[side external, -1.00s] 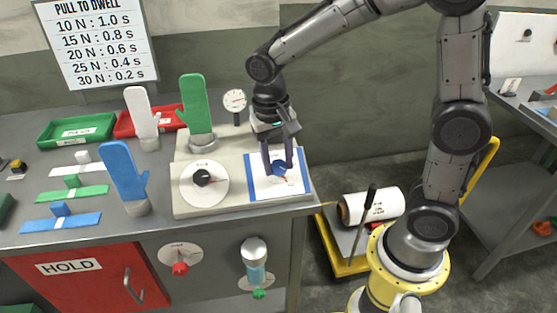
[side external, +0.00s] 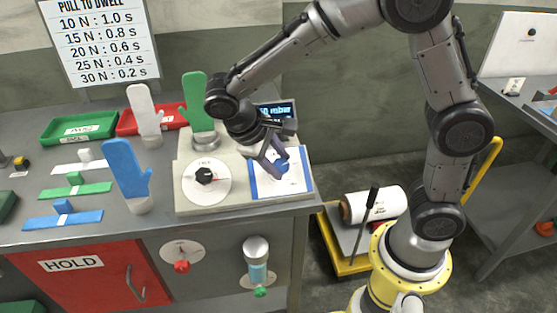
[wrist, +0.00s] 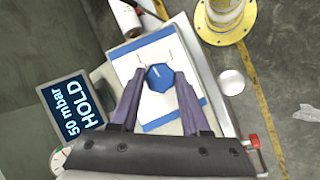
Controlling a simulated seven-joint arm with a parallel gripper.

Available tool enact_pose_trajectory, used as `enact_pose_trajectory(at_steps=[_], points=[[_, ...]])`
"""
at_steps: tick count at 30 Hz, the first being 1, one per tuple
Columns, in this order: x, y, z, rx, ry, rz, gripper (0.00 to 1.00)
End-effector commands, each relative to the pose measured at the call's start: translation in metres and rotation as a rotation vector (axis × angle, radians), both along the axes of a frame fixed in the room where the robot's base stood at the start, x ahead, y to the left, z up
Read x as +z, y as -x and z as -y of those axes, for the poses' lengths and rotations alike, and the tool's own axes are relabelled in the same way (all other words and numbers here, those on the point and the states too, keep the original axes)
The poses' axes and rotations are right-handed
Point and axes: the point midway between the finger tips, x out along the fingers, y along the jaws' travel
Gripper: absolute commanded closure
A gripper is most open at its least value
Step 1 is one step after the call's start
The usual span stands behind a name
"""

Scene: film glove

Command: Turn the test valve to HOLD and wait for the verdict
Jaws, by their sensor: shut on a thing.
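A blue eight-sided knob (wrist: 159,77) sits on a white plate with blue side bands (side external: 299,186) on the tester's right part. I take it for the test valve; its markings are too small to read. My gripper (side external: 279,167) is shut on the knob, tilted, with a purple finger on each side in the wrist view (wrist: 157,86). A display (wrist: 71,113) behind the tester reads "50 mbar HOLD". In the side view my wrist partly covers this display (side external: 277,110). No separate verdict shows.
A dial with a black knob (side external: 204,177) is left of the plate. Green (side external: 195,100), white (side external: 144,113) and blue (side external: 126,173) gloves stand upright nearby. A red door marked HOLD (side external: 80,285) is below. A yellow-framed cart with a roll (side external: 372,205) stands right.

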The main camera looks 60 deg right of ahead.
Motion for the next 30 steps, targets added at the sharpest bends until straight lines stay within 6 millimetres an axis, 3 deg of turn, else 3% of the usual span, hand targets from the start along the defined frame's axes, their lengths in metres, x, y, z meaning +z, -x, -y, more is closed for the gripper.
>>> enact_pose_trajectory(at_steps=[10, 27, 28, 30], points=[[0.0009, -0.0003, -0.0019, 0.133, 0.053, -0.049, 1.0], [0.001, -0.0002, -0.0018, 0.158, 0.062, -0.059, 1.0], [0.0009, -0.0003, -0.0018, 0.158, 0.062, -0.059, 0.5], [0.0008, -0.0002, -0.0017, 0.158, 0.062, -0.059, 0.38]])
